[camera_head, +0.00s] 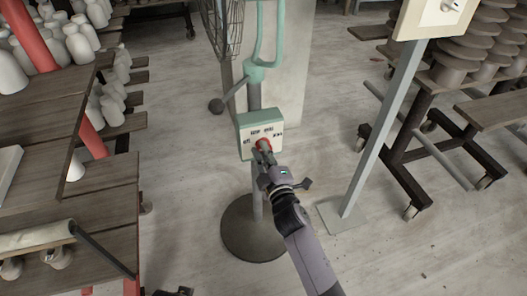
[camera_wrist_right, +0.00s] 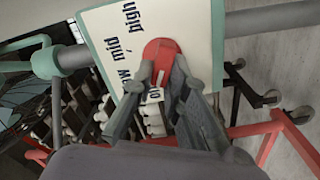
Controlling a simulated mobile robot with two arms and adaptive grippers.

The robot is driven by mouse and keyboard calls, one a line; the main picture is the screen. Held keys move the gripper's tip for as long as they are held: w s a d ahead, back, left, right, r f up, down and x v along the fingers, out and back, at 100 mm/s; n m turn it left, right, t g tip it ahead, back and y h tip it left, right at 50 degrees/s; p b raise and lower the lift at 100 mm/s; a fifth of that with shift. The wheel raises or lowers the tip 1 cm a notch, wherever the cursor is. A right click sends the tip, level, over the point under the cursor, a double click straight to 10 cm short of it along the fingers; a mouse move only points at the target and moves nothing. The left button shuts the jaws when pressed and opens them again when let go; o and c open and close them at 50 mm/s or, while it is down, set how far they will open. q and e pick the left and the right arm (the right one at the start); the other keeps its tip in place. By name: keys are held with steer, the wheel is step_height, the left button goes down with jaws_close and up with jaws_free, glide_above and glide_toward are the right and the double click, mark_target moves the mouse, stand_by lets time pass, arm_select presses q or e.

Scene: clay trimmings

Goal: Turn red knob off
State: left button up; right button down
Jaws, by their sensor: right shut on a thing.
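The red knob (camera_head: 265,143) sits on the pale face of a green-edged control box (camera_head: 245,153) on the fan stand. Off, low, mid and high are printed around it. My right gripper (camera_head: 262,148) is at the knob with its fingers closed on both sides. In the right wrist view the red knob (camera_wrist_right: 161,50) shows between the fingertips (camera_wrist_right: 163,80), and part of it is hidden. Which label the knob points to is unclear. A dark shape at the bottom edge of the head view seems to be my left gripper (camera_head: 173,291), mostly cut off.
The fan stand has a green neck (camera_head: 262,70) and a round dark base (camera_head: 252,232). A grey post (camera_head: 385,125) with a panel stands to the right. Wooden shelves (camera_head: 100,180) with white bottles are at left, a wheeled rack (camera_head: 430,120) at right. Floor at lower right is clear.

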arm_select(q)
steer(key=shift+w+r, duration=0.2)
steer(key=shift+r, duration=0.15)
arm_select(e)
steer(key=shift+f+n, duration=0.1)
steer(key=shift+n, duration=0.3)
arm_select(q)
steer(key=shift+s+f, duration=0.1)
arm_select(e)
steer(key=c, duration=1.6)
jaws_free()
steer(key=v, duration=1.2)
